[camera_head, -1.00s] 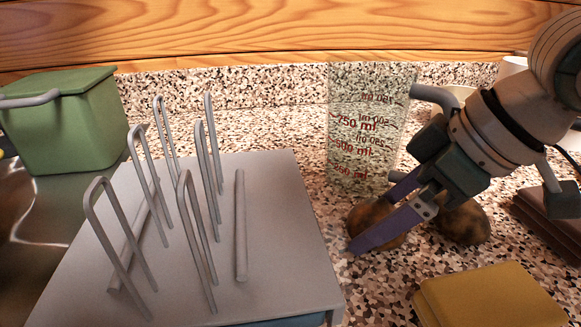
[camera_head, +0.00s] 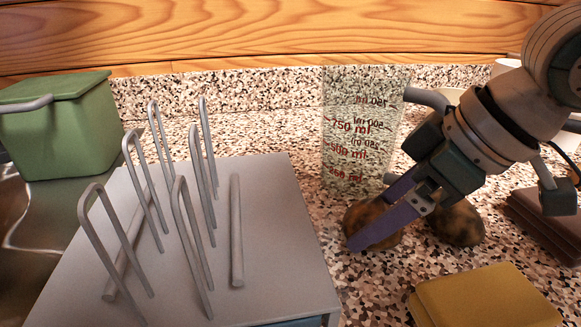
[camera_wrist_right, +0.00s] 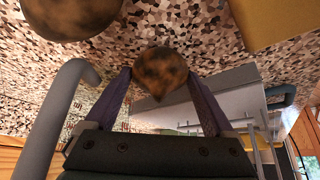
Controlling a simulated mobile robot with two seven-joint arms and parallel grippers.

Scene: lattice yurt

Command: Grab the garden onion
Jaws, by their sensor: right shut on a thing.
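A mottled brown, round garden onion (camera_head: 361,219) with a pointed end sits on the speckled counter in front of the measuring jug. My right gripper (camera_head: 371,221) is shut on it, one purple finger on each side. In the right wrist view the onion (camera_wrist_right: 160,70) shows between the two fingers of my right gripper (camera_wrist_right: 158,82). The fingers hide part of the onion in the head view. My left gripper is not in view.
A second mottled brown round thing (camera_head: 459,226) lies just right of the gripper. A clear measuring jug (camera_head: 360,125) stands close behind. A grey rack (camera_head: 270,240) is left, a yellow block (camera_head: 485,297) in front, a green lidded container (camera_head: 65,135) far left.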

